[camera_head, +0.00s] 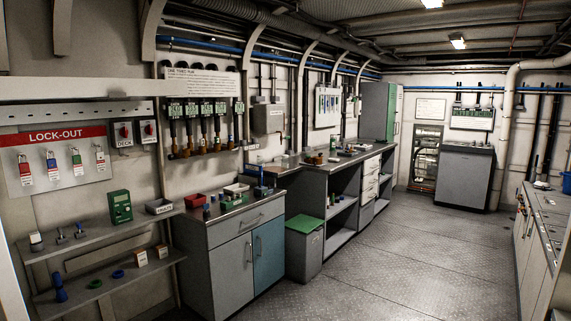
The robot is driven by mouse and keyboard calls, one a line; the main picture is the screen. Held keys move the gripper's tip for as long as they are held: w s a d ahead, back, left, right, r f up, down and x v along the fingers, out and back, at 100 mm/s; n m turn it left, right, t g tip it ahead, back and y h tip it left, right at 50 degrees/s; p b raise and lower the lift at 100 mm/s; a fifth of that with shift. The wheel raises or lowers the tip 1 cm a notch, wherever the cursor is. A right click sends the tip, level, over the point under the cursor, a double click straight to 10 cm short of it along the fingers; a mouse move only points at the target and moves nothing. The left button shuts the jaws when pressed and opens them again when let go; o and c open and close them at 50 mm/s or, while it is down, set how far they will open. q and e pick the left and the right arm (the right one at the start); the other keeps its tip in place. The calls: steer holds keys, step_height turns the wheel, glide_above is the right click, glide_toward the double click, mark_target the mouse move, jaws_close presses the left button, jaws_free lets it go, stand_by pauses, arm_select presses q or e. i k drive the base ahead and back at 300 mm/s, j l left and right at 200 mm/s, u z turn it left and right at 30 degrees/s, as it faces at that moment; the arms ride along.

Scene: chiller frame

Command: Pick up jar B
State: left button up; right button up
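I cannot pick out jar B; no label that I can read marks a jar. Small items stand on the long counter (350,158) along the left wall, among them a dark green one (332,143), too small to identify. Several small items also sit on the lower bench (222,221). Neither of my grippers is in view.
A lock-out board (55,172) hangs above wall shelves (90,240) at the left. A grey bin with a green lid (304,224) stands between bench and counter. A cabinet run (545,225) lines the right side. The metal floor (400,260) between is clear.

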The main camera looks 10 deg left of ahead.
mark_target(284, 162)
steer(key=i+z, duration=0.15)
steer(key=i, duration=4.7)
